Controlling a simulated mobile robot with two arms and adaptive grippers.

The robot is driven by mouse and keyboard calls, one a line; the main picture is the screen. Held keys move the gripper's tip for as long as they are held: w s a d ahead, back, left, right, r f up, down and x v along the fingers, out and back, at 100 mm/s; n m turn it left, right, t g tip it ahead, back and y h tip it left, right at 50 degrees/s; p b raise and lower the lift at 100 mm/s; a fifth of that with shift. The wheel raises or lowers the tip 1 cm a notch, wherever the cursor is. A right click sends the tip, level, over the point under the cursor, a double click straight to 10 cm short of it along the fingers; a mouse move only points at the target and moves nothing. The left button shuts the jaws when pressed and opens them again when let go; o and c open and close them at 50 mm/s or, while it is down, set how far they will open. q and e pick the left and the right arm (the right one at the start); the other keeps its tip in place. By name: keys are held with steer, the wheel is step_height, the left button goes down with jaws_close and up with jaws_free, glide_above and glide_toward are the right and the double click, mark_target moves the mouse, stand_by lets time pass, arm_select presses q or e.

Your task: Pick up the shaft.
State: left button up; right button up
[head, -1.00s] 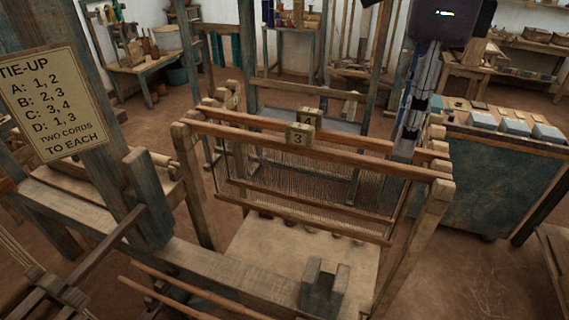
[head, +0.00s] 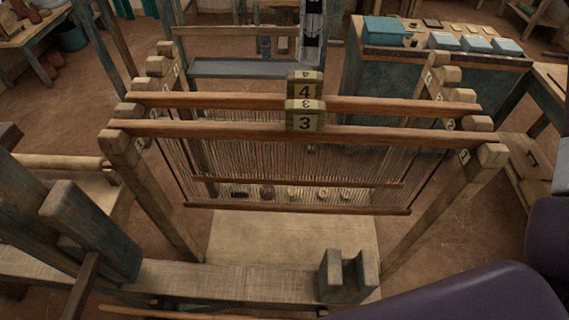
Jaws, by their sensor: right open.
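Two long wooden shafts lie side by side across the top of the frame in the head view. The near shaft (head: 220,129) carries a block marked 3 (head: 305,122); the far one (head: 400,105) carries a block marked 4 (head: 305,92). Both rest on wooden posts at their ends, with threads hanging below to lower bars. My right gripper (head: 311,62) is at the top centre, pointing down just behind the block marked 4. It is open; its tips are small and partly hidden by the block. My left gripper is not in view.
A dark cabinet (head: 415,75) with teal boxes stands at the back right. A wooden beam (head: 220,280) with a notched block (head: 345,275) crosses the front. Slanting posts (head: 155,195) flank the shafts.

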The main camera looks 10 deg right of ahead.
steer(key=b, duration=0.5)
glide_above(306, 104)
step_height(306, 104, down, 5)
steer(key=shift+s+d+f, duration=0.1)
steer(key=shift+s+f, duration=0.05)
steer(key=shift+f, duration=0.85)
steer(key=shift+f+p, duration=0.55)
steer(key=shift+f, duration=0.25)
step_height(306, 104, down, 4)
steer(key=shift+r+p, duration=0.15)
steer(key=shift+p, duration=0.5)
steer(key=shift+f, duration=0.5)
jaws_close()
steer(key=shift+r, duration=0.1)
